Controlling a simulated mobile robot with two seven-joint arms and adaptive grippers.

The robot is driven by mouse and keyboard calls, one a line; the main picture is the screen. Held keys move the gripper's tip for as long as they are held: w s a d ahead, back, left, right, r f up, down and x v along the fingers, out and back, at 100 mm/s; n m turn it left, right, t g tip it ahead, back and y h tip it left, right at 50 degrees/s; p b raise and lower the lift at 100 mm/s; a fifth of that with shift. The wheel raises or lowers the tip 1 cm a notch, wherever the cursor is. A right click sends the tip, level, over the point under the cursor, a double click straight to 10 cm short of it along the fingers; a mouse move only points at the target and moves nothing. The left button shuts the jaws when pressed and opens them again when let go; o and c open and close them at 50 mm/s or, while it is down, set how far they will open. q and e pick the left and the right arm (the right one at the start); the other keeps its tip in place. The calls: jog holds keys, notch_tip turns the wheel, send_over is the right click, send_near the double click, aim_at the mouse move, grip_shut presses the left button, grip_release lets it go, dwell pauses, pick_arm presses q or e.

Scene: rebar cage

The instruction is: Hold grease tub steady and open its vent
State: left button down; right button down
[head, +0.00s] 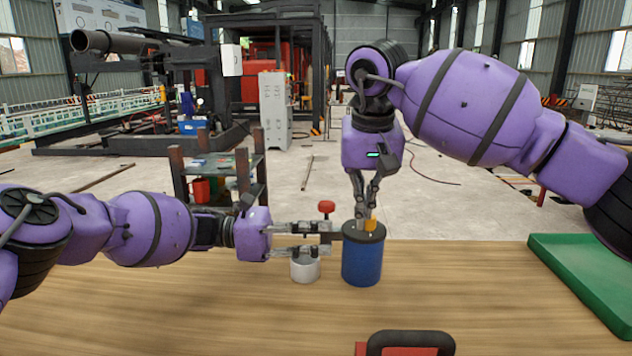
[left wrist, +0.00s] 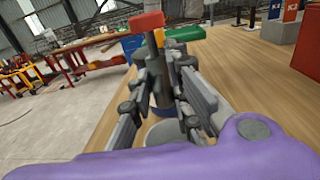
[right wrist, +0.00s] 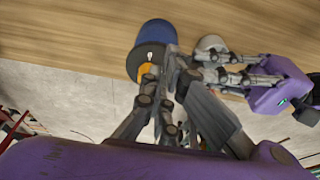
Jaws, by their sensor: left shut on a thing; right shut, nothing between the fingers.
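The grease tub (head: 361,262) is a blue cylinder with a dark lid, upright on the wooden table. It also shows in the right wrist view (right wrist: 157,33). An orange part (head: 371,222), seemingly the vent, stands on the lid. My left gripper (head: 325,240) is shut on a grey post with a red knob (head: 326,207), just left of the tub. My right gripper (head: 363,218) points down, shut and empty, beside the orange part; contact is unclear.
A white can (head: 305,268) stands below my left gripper. A green tray (head: 590,285) lies at the table's right. A red thing with a black handle (head: 410,338) is at the front. The table's left front is clear.

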aim_at(369, 221)
jog(key=shift+w+v, duration=0.2)
jog(key=shift+v, duration=0.7)
jog(key=shift+w+v, duration=0.25)
jog(key=shift+v, duration=0.7)
jog(key=shift+d+r, duration=0.1)
jog(key=shift+w+d+f, duration=0.1)
jog(key=shift+d+f, duration=0.35)
jog(key=shift+f, duration=0.55)
jog(key=shift+d+f, duration=0.4)
jog(key=shift+f, duration=0.65)
jog(key=shift+w+d+f, duration=0.1)
jog(key=shift+d+f, duration=0.35)
jog(key=shift+f, duration=0.55)
jog(key=shift+w, duration=0.15)
jog(key=shift+w+a, duration=0.1)
jog(key=shift+w, duration=0.05)
jog(key=shift+a, duration=0.25)
